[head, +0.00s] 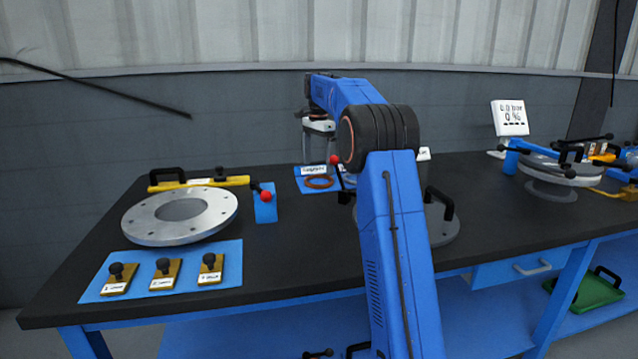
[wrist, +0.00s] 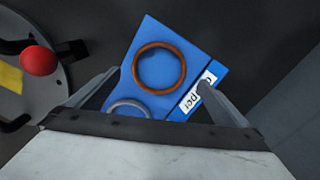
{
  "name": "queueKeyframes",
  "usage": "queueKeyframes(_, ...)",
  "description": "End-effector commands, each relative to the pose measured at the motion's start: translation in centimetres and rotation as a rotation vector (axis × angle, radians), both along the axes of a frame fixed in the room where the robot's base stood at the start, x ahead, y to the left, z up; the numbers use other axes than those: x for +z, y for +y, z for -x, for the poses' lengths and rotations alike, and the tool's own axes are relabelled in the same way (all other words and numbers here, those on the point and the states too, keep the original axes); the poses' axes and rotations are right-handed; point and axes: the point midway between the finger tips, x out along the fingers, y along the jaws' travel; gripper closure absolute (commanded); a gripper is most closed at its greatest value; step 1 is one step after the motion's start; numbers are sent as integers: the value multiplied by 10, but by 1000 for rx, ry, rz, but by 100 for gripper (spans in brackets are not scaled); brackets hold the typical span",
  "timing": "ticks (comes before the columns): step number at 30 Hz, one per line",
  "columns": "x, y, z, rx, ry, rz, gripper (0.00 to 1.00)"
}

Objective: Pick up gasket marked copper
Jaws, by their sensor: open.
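The copper gasket (head: 319,182) is an orange-brown ring lying flat on a blue mat (head: 300,172) towards the back of the bench, beside a white label that I read as copper. In the wrist view the copper gasket (wrist: 159,68) lies on the blue mat (wrist: 143,38), ahead of the jaws, with the label (wrist: 199,92) partly behind the right finger. A grey ring (wrist: 128,106) lies nearer on the same mat. My gripper (wrist: 155,90) is open and empty, above the mat, its fingers apart on either side of it. In the head view my gripper (head: 319,132) is above and behind the gasket.
A flanged disc (head: 222,216) stands at the left, with a yellow bar (head: 225,181) behind it. A blue mat with three knobbed brass blocks (head: 162,274) lies in front. A red-balled lever (head: 266,196) stands near the gasket mat. My arm hides the middle of the bench.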

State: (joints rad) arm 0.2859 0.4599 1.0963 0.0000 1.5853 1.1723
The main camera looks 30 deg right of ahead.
Motion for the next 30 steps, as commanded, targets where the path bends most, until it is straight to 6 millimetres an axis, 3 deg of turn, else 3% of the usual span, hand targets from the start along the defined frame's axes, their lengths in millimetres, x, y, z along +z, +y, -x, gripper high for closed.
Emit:
queueKeyframes(12, -47, -2, 2, 0, 1, -1, 0)
queueKeyframes(21, -51, -2, 2, 0, 0, 0, 0)
queueKeyframes(23, -51, -2, 2, 0, 0, 0, 12)
queueKeyframes(27, -51, -2, 2, 0, 0, 0, 45)
queueKeyframes(30, -51, -2, 2, 0, -1, 0, 47)
